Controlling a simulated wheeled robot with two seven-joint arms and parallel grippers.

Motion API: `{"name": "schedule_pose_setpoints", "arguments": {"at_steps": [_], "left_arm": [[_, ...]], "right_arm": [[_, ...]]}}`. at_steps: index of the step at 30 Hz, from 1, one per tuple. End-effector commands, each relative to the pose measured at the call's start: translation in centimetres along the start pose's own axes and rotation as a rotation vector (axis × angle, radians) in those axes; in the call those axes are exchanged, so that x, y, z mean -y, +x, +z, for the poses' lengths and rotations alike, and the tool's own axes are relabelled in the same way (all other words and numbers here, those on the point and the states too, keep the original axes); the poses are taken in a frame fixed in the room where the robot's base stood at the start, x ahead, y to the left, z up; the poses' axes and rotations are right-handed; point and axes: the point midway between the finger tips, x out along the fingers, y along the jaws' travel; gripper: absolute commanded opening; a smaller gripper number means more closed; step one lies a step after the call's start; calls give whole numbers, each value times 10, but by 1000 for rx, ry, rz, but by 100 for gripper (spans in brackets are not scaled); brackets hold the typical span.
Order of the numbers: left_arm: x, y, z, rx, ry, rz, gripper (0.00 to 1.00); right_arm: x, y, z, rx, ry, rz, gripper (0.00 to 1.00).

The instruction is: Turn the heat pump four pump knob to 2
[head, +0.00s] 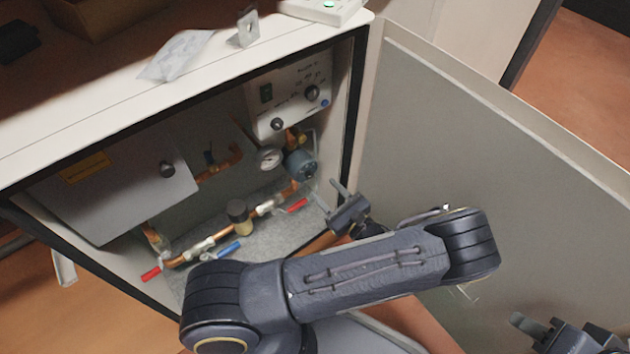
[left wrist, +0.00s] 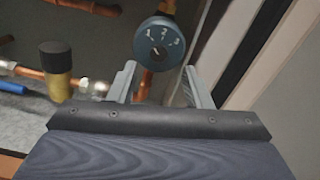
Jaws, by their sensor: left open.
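The pump knob is a round blue-grey dial (left wrist: 158,43) marked 1, 2 and 3 in the left wrist view. In the head view the pump (head: 301,165) sits inside the open cabinet, right of the pressure gauge. I cannot clearly read which number the knob is set to. My left gripper (head: 329,193) is open and empty in front of the pump, at the right side of the cabinet opening. In the left wrist view its fingers (left wrist: 160,72) point at the dial's lower part, apart from it. My right gripper (head: 538,323) is at the lower right, its jaws unclear.
A control panel (head: 292,95) with black knobs is above the pump. A gauge (head: 268,158), copper pipes and red and blue valve handles (head: 229,250) lie to the left. The open cabinet door (head: 480,150) stands to the right of my left arm.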

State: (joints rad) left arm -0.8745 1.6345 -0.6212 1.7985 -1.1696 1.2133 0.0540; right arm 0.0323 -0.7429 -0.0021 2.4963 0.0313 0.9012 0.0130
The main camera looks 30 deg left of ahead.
Motion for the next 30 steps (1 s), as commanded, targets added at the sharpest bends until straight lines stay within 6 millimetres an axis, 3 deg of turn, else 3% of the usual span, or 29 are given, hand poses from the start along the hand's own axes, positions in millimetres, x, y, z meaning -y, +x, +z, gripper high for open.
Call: {"name": "schedule_pose_setpoints", "arguments": {"at_steps": [9, 21, 30], "left_arm": [[-2, 47, -2, -1, -1, 6, 45], [-1, 56, 0, -2, -1, 5, 44], [-2, 55, 0, -2, -1, 5, 4]], "right_arm": [[-7, 16, 8, 0, 0, 0, 39], [-8, 17, 8, 0, 0, 0, 39], [-8, 17, 8, 0, 0, 0, 39]]}}
